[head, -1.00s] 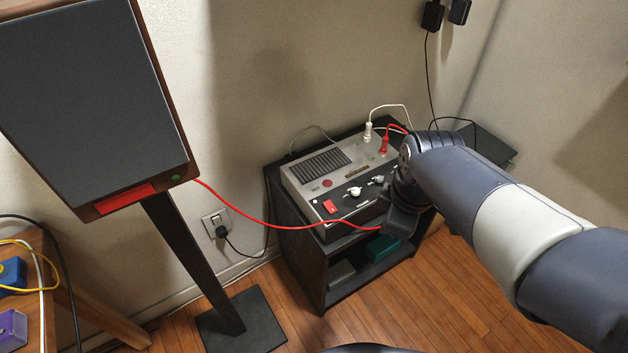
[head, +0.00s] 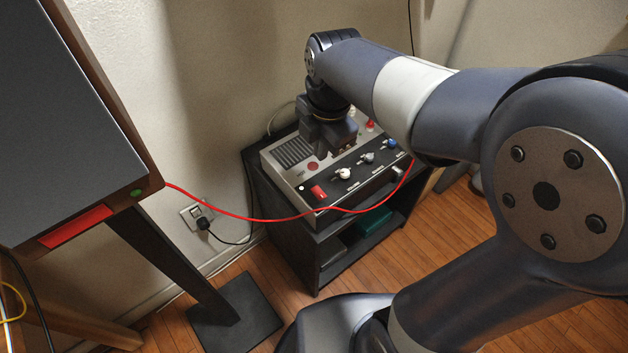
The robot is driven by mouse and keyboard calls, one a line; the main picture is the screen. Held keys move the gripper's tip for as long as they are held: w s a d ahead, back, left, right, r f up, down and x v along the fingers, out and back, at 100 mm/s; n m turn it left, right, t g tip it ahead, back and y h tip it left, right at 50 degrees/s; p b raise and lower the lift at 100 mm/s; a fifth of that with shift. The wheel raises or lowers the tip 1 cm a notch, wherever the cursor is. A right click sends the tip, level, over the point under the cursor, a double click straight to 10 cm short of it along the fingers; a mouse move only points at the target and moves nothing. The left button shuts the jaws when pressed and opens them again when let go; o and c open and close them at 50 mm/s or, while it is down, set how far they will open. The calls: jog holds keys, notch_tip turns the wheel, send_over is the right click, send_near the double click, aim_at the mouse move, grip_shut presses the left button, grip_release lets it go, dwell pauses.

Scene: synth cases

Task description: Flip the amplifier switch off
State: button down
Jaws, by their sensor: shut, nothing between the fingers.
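The amplifier (head: 290,152) is a grey box with a dark sloped control panel, standing on a black stand. My gripper (head: 341,150) is shut and empty, over the amplifier's top behind the knobs, up and right of the red switch. It hides part of the top; whether it touches is unclear.
A red cable (head: 262,219) runs from the speaker (head: 70,130) across the amplifier's front to the right. The speaker's dark post (head: 170,252) stands at left. A wall socket (head: 197,213) holds a black plug. My arm fills the right side.

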aim_at(319, 196)
jog(key=shift+f, duration=0.1)
jog(key=f+b, duration=0.1)
jog(key=f, duration=0.3)
jog(key=w+f+b, duration=0.1)
jog(key=f, duration=0.4)
jog(key=a+f+b, duration=0.1)
jog(key=f, duration=0.3)
jog(key=shift+w+f, duration=0.2)
jog(key=shift+f, duration=0.2)
jog(key=shift+f+b, duration=0.1)
jog(key=shift+b, duration=0.2)
jog(key=shift+f, duration=0.15)
jog(key=shift+s+d, duration=0.1)
jog(key=shift+s, duration=0.05)
jog(key=shift+s+d, duration=0.35)
jog(key=shift+s, duration=0.2)
jog(key=shift+r, duration=0.2)
